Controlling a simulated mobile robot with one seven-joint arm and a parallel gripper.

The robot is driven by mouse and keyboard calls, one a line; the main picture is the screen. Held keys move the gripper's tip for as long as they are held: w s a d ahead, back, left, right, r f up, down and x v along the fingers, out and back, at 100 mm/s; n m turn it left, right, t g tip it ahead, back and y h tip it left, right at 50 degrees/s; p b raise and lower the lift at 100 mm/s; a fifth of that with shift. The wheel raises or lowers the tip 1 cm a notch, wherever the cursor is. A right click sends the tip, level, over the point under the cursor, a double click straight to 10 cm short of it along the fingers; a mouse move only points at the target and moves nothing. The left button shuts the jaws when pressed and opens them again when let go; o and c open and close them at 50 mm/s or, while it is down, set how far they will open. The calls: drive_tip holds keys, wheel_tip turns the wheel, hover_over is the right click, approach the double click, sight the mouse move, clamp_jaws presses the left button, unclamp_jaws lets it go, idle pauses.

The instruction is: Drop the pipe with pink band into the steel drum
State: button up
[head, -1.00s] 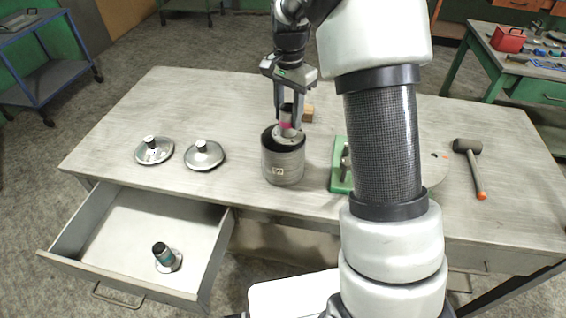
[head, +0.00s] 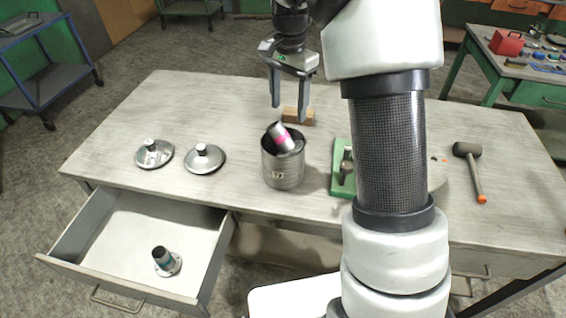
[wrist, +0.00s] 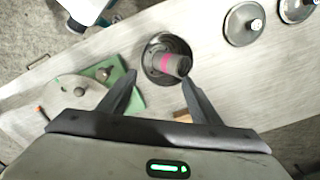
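The pipe with the pink band (head: 281,137) leans inside the steel drum (head: 283,170), its upper end sticking out above the rim. In the wrist view the pipe (wrist: 176,65) lies tilted in the mouth of the drum (wrist: 150,60); its lower end is hidden inside. My gripper (head: 289,113) is open and empty, above and behind the drum, apart from the pipe. Its two fingers also show spread in the wrist view (wrist: 160,85), with nothing between them.
Two round lids with knobs (head: 204,158) lie left of the drum. A green fixture (head: 342,178) stands right of it, a wooden block (head: 298,115) behind. A mallet (head: 473,165) lies far right. The open drawer (head: 120,240) holds a teal-banded pipe (head: 162,257).

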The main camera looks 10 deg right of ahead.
wheel_tip(320, 180, up, 13)
drive_tip(key=shift+p, duration=0.35)
drive_tip(key=s+r+n+t, duration=0.2)
drive_tip(key=s+n, duration=0.2)
drive_tip(key=s, duration=0.6)
drive_tip(key=s+r+n+t, duration=0.1)
drive_tip(key=s+n+t, duration=0.15)
drive_tip(key=s, duration=0.85)
drive_tip(key=s+f+n+t, duration=0.1)
drive_tip(key=s+f+n, duration=0.3)
drive_tip(key=s, duration=0.3)
drive_tip(key=shift+f, duration=0.3)
drive_tip(key=shift+c, duration=0.4)
